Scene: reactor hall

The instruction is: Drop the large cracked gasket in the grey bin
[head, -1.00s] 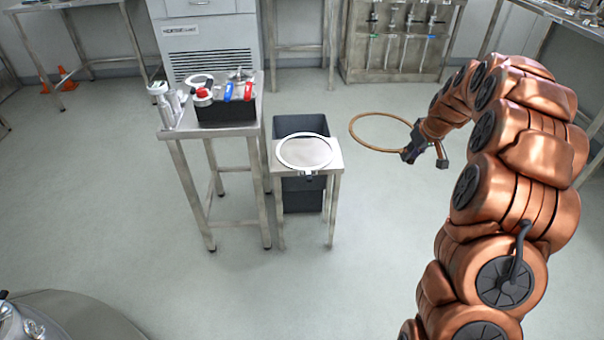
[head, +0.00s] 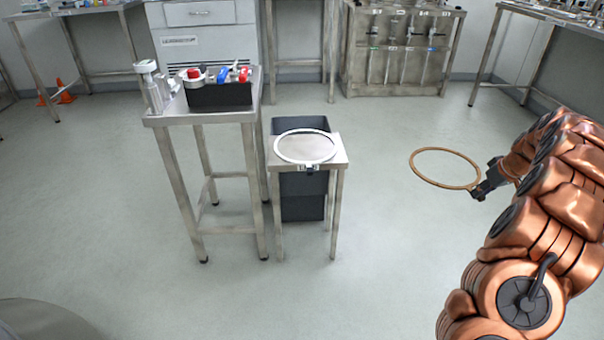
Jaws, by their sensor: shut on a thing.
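The large gasket is a thin brown ring (head: 446,150). My gripper (head: 476,191) is shut on the near right part of its rim and holds it out over open floor. No crack can be made out at this size. A dark grey bin (head: 302,196) stands on the floor behind and under a small steel stand (head: 336,151), to the left of the ring. The stand hides much of the bin, and its top shows just behind the stand. The ring is apart from the bin, with a wide gap between them.
A rack (head: 400,75) of valves stands at the back. The floor at centre right is clear.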

